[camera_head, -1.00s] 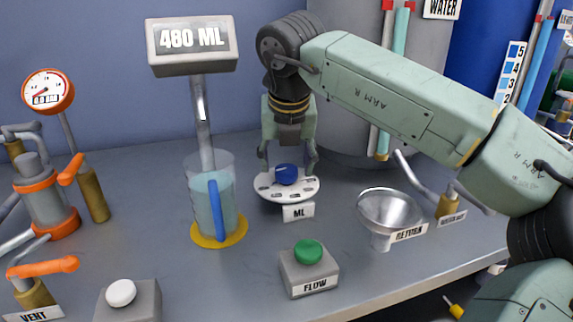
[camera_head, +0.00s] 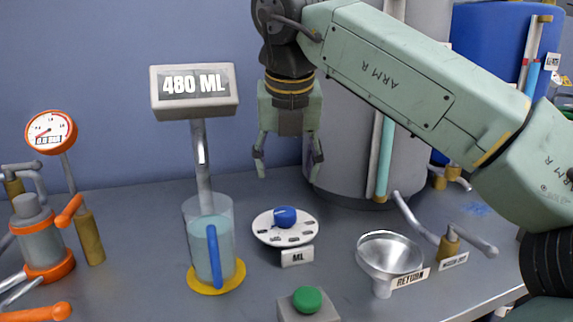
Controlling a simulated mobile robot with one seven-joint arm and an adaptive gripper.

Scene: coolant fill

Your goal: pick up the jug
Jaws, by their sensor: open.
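The jug (camera_head: 223,222) is a clear, open-topped container with pale blue liquid in it and a blue handle (camera_head: 213,255) on its front side. It stands upright on a yellow round pad (camera_head: 203,286), under the metal spout post of a display reading 480 ML (camera_head: 193,88). My gripper (camera_head: 288,170) points down, open and empty, in the air to the right of the jug and above the blue-knobbed dial. Its fingers are apart from the dial and the jug.
The dial (camera_head: 268,233) labelled ML is right of the jug. A green button box (camera_head: 307,300) is in front, and a RETURN funnel (camera_head: 390,252) is at right. Orange-handled pipework (camera_head: 40,240) with a gauge stands at left. A grey tank (camera_head: 345,160) is behind my gripper.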

